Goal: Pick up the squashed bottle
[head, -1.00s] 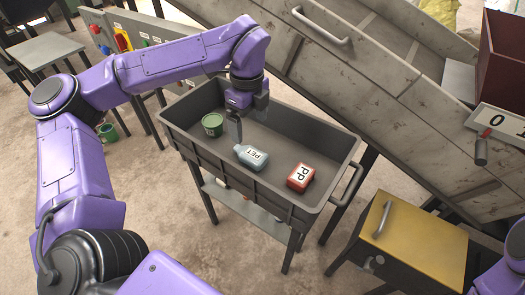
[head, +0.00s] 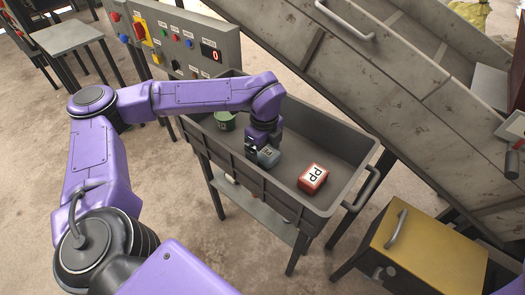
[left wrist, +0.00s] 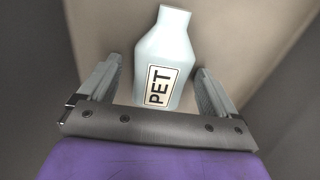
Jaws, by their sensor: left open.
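The squashed bottle (head: 268,157) is pale blue-grey with a white PET label and lies in the grey tray-like bin (head: 343,196). My left gripper (head: 256,150) is over the bottle in the head view and hides part of it. In the left wrist view the bottle (left wrist: 163,62) lies between the two open fingers of my left gripper (left wrist: 160,92), its neck pointing away. A gap shows on each side, so the fingers do not grip it. My right gripper is not in view.
A red block labelled PP (head: 312,178) lies right of the bottle, and a green cup-like container (head: 225,120) is at the bin's left end. A sloping metal chute (head: 400,100) stands behind. A yellow-topped cabinet (head: 425,245) is at the right.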

